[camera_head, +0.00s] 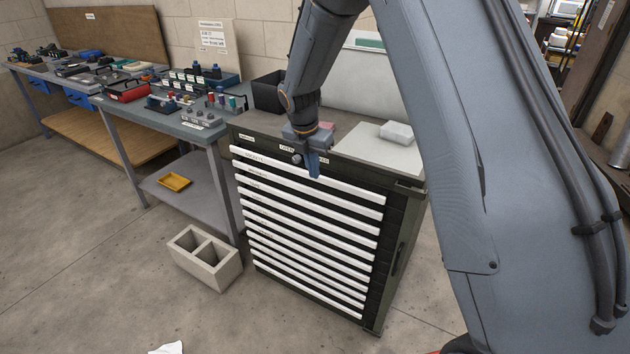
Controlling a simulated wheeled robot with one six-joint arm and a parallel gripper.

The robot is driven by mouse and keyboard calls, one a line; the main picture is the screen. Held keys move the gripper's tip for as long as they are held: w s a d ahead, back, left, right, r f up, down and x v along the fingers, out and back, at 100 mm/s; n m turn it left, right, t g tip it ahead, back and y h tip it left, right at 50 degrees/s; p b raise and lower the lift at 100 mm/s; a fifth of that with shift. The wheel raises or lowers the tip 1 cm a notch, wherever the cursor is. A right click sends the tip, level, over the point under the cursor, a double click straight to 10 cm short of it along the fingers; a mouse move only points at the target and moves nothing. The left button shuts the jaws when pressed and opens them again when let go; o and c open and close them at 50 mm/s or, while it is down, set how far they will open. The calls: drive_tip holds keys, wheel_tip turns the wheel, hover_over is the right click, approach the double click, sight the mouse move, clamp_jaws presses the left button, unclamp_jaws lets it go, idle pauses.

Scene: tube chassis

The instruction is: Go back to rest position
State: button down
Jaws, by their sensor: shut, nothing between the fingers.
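My gripper (314,166) points down in front of the upper front edge of a dark green drawer cabinet (403,235). It is shut with nothing visible in it. The fingertips overlap the top white drawer pull (345,185) in the picture; I cannot tell if they touch it. All the cabinet's drawers look closed. My arm comes down from the top of the picture, and a large grey link of it hides much of the right side.
A white block (396,133) and a black bin (268,92) stand on the cabinet. Left is a workbench (180,128) crowded with small parts, with a yellow tray (174,182) on its lower shelf. A concrete block (205,259) stands on the floor. The front-left floor is mostly clear.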

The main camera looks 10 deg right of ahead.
drive_tip(key=s+d+r+m+y+b, duration=0.1)
drive_tip(key=s+d+m, duration=0.2)
drive_tip(key=s+m, duration=1.1)
drive_tip(key=s+d+r+m+b, duration=0.1)
drive_tip(key=s+d+r+m, duration=0.1)
drive_tip(key=s+m, duration=1.2)
drive_tip(key=shift+s+d+g+y, duration=0.4)
drive_tip(key=shift+s+d, duration=0.4)
drive_tip(key=shift+s, duration=0.25)
